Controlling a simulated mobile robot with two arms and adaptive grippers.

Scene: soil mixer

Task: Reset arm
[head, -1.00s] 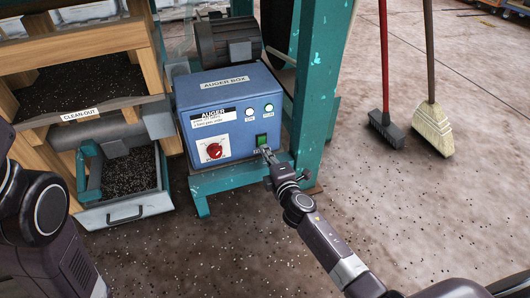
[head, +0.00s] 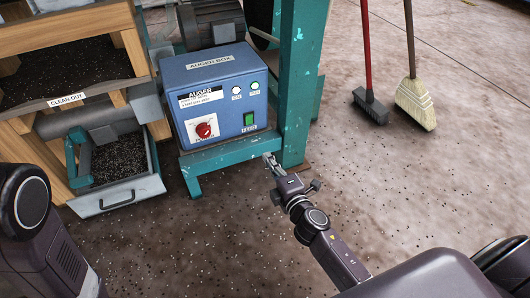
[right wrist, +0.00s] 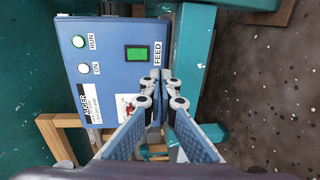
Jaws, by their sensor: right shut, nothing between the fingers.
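My right gripper (head: 268,160) is shut and empty. It hangs in front of the teal frame, just below and right of the blue auger box (head: 190,72). The box has a green FEED switch (head: 249,119), a red knob (head: 204,130) and two small round lamps near its top right. In the right wrist view the shut fingers (right wrist: 160,76) point toward the box, with the green switch (right wrist: 137,54) ahead and slightly left; a gap shows between gripper and box in the head view. My left gripper is out of view; only part of my left arm shows at the left edge.
A teal post (head: 297,85) stands right behind my right gripper. A grey drawer (head: 123,196) holding dark soil sticks out at the left, under the wooden clean-out bin (head: 65,40). A brush (head: 370,108) and a broom (head: 415,103) stand at right. The speckled floor between is open.

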